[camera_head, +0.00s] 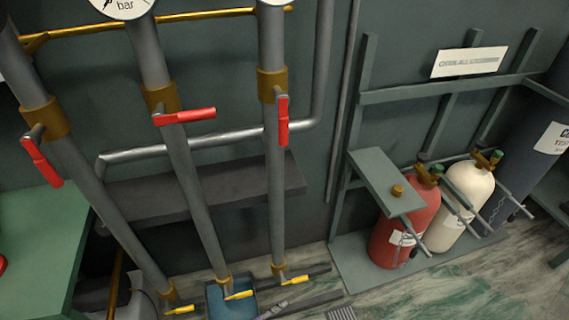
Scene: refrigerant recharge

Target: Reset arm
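Neither of my grippers shows in the head view. Three grey vertical pipes carry red lever handles: the left lever (41,162) hangs down at a slant, the middle lever (188,116) points sideways to the right, and the right lever (283,121) points down along its pipe. Yellow levers sit at the pipe bottoms: a left one (179,309), a middle one (238,295) and a right one (295,280).
A red cylinder (405,230), a cream cylinder (462,200) and a dark cylinder (518,165) stand in a rack at right. A green table (45,235) is at left. A dark shelf (235,195) is behind the pipes. A blue tray (213,302) lies low. Open floor (480,285) is at bottom right.

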